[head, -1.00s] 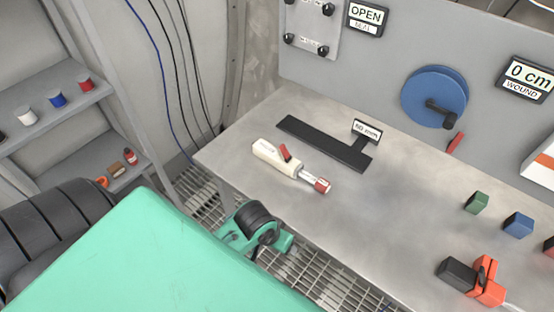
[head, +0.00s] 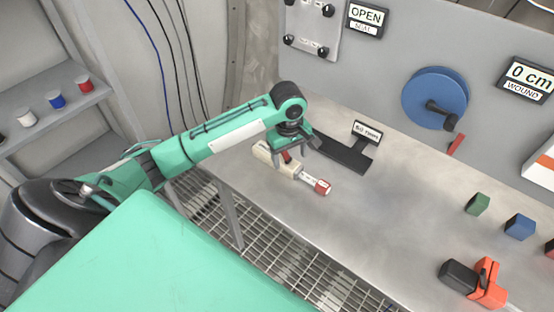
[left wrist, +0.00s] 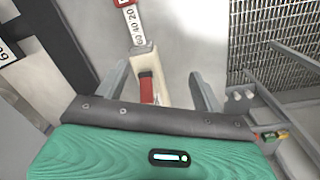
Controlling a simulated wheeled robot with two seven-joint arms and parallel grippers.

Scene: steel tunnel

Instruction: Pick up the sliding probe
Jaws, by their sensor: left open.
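The sliding probe (head: 311,178) lies on the steel bench (head: 350,225). It has a cream handle, a red lever and a marked slide with a red tip. My left gripper (head: 287,158) is over its handle and hides part of it in the head view. In the left wrist view, the handle (left wrist: 150,62) runs between the two open fingers (left wrist: 159,74), its slide pointing up the picture. No contact between fingers and handle shows. My right gripper is not in view.
A black T-shaped bar with a label (head: 366,131) lies just behind the probe. A blue reel (head: 428,95) is on the back panel. Green (head: 477,203) and blue (head: 519,226) blocks and an orange-black tool (head: 474,282) lie to the right. The bench between is clear.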

